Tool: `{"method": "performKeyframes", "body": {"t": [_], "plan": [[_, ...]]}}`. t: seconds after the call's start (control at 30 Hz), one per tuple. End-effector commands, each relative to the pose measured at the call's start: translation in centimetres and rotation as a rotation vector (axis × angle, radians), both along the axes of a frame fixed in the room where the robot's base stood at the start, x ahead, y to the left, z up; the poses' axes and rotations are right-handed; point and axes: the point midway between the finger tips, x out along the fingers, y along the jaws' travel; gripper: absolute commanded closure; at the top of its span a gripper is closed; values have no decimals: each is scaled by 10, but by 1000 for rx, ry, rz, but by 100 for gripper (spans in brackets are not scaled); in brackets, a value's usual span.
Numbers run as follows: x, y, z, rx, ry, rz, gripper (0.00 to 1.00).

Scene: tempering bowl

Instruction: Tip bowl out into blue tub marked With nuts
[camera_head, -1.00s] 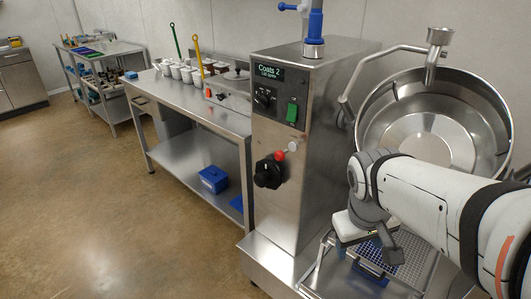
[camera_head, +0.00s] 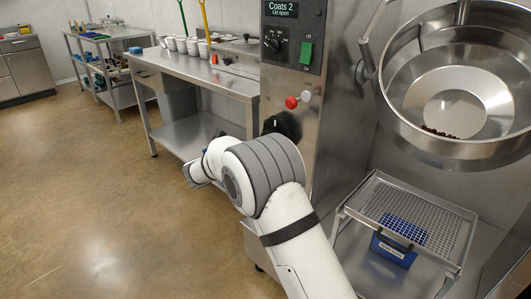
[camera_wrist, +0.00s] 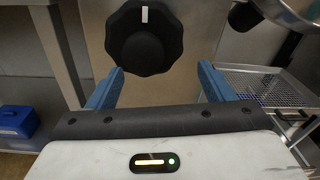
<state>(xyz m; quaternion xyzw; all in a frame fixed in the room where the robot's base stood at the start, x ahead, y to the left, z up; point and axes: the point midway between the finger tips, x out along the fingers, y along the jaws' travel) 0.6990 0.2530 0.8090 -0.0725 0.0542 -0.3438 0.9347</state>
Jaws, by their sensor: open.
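The steel bowl (camera_head: 405,135) hangs tilted on the right of the machine, its open mouth towards me. A few small dark pieces (camera_head: 440,133) lie low inside it. A blue tub (camera_head: 393,251) with a white label too small to read sits under the wire grid below the bowl. Another blue tub (camera_wrist: 18,122) stands at the left in the wrist view; no label on it is readable. My gripper (camera_wrist: 161,72) is open and empty, facing the black knob (camera_wrist: 145,40) with a gap. In the head view I cannot make out its fingers.
The machine (camera_head: 335,120) carries a display reading Coats 2, Lid open, a green switch (camera_head: 306,53) and a red button (camera_head: 291,102). A wire-grid tray (camera_head: 440,215) is below the bowl. A steel bench (camera_head: 225,82) holds white pots. The floor at left is clear.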

Motion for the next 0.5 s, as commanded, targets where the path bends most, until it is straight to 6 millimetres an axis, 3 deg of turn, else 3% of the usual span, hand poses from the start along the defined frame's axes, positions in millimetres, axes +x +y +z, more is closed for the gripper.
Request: {"method": "performKeyframes", "body": {"t": [0.07, 0.17, 0.5], "plan": [[3, 16, -11, -47, -4, 30, 25], [8, 20, -12, -73, -8, 45, 25], [48, -11, -13, -74, -8, 44, 25]]}}
